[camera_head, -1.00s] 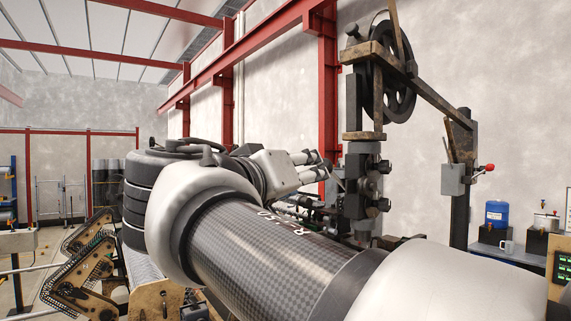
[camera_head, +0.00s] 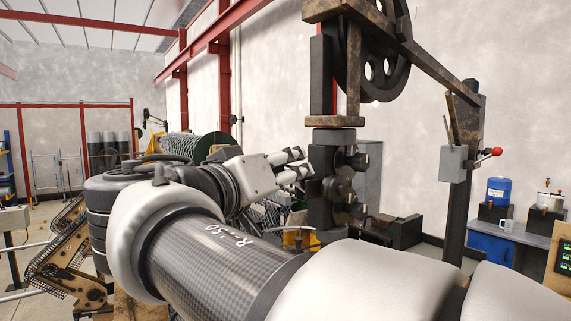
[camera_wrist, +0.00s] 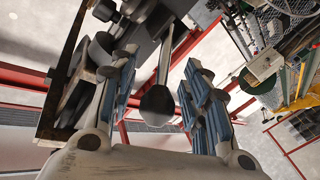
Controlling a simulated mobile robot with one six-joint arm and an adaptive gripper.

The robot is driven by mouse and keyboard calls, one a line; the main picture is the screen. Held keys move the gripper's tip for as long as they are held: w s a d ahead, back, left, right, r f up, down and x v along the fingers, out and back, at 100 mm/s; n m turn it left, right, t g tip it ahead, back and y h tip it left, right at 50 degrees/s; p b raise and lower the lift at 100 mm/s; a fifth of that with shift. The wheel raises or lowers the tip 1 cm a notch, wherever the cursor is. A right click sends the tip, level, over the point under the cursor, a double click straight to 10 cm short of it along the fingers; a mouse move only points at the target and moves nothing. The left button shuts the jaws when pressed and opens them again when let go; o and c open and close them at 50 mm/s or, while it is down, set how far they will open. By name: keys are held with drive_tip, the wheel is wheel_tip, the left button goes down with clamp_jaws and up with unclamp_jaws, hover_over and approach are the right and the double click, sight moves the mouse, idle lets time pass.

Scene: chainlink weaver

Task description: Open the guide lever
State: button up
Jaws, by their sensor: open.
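My gripper (camera_head: 306,164) is open in the head view, its two fingers reaching right toward the dark metal guide block (camera_head: 332,185) below the big wheel. In the wrist view my gripper (camera_wrist: 160,78) has its blue-padded fingers apart. A metal lever with a dark rounded end (camera_wrist: 158,104), likely the guide lever, shows between them. The rounded end appears apart from both pads; its depth relative to the fingertips is hard to tell. The lever cannot be clearly made out in the head view.
A spoked black wheel (camera_head: 377,50) on a rusty frame stands above the guide block. A grey box with a red-knobbed handle (camera_head: 490,153) is on the post at right. A roll of mesh (camera_head: 190,146) lies behind my arm. A blue container (camera_head: 499,190) stands farther right.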

drive_tip(key=shift+s+a, duration=0.1)
drive_tip(key=shift+c, duration=0.5)
drive_tip(key=shift+c, duration=0.6)
clamp_jaws()
